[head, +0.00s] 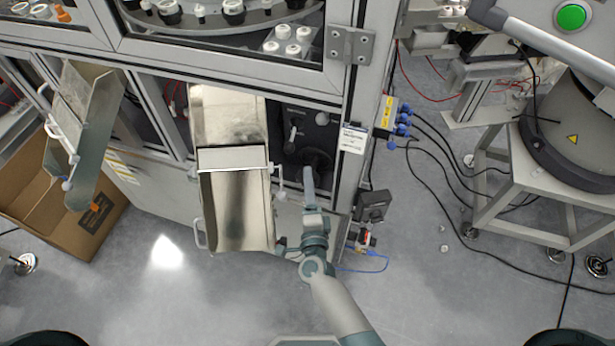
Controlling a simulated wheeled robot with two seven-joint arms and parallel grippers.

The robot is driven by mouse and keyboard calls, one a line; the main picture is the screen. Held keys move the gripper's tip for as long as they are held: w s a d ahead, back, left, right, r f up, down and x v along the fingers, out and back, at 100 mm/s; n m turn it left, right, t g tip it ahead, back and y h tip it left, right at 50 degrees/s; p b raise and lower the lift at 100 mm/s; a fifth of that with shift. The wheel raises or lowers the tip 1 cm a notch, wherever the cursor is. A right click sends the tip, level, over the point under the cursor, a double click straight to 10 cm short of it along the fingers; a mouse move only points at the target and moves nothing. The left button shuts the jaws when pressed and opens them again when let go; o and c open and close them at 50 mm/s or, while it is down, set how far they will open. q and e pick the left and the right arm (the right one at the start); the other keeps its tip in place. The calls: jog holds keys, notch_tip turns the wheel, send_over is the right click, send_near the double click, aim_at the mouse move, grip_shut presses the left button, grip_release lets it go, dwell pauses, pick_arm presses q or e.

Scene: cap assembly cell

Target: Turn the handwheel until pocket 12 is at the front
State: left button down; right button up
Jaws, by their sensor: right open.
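A dark round part that looks like the handwheel (317,158) sits low on the black panel (290,112) of the machine's front. It is dark on dark, so its handle and angle cannot be made out. My right gripper (308,180) is open and reaches up to just below and in front of it; I cannot tell whether they touch. The round pocket table (222,24) shows behind the window at the top, holding several dark and white parts. Its pocket numbers cannot be read, so I cannot tell which pocket is at the front. My left gripper is out of view.
A metal chute (234,215) sticks out left of my right gripper. Another chute (92,135) hangs over a cardboard box (95,215) at left. A white label (354,138) is on the frame post. A stand with cables (500,215) is at right.

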jog(key=s+d+p, duration=0.1)
jog(key=s, duration=1.3)
